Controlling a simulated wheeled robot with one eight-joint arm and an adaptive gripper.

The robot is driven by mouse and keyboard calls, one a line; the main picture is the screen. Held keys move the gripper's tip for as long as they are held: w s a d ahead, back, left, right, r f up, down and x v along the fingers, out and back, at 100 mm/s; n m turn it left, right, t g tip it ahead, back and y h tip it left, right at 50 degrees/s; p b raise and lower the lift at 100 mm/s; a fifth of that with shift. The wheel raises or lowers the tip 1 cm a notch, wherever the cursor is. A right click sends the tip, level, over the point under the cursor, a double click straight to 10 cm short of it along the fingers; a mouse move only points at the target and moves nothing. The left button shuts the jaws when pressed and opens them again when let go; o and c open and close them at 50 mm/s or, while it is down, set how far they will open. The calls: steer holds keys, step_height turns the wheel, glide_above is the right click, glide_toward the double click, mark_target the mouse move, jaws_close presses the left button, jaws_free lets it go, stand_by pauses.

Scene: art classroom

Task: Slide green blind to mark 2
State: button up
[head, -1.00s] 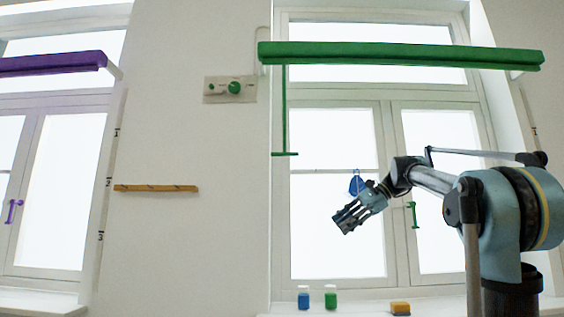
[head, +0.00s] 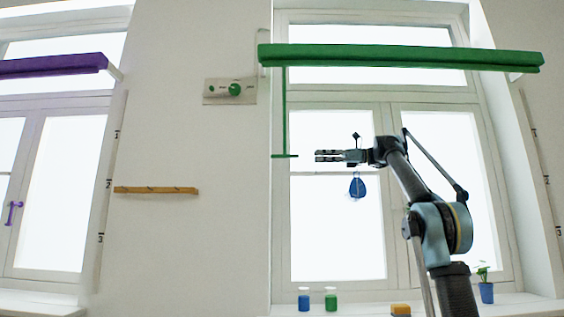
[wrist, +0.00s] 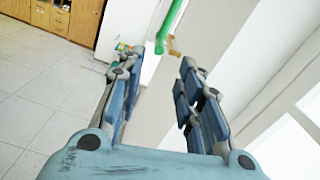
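The green blind (head: 400,56) is gathered at the top of the right window. A green pull rod (head: 285,110) hangs from its left end, with a short crossbar (head: 285,156) at the bottom. My gripper (head: 318,155) is at about the crossbar's height in the head view, just right of it, pointing left. In the wrist view my gripper (wrist: 158,62) is open and empty, and a green rod (wrist: 172,22) shows beyond the fingertips. A scale with mark 2 (head: 546,180) is on the wall right of the window.
A purple blind (head: 50,65) and another scale (head: 107,182) are at the left. A green-knobbed panel (head: 230,90) and a wooden rail (head: 155,190) are on the wall. Blue (head: 304,298) and green (head: 330,298) jars and a potted plant (head: 486,290) stand on the sill.

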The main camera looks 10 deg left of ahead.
mark_target(287, 157)
steer(key=x, duration=1.6)
steer(key=shift+a, duration=0.3)
jaws_close()
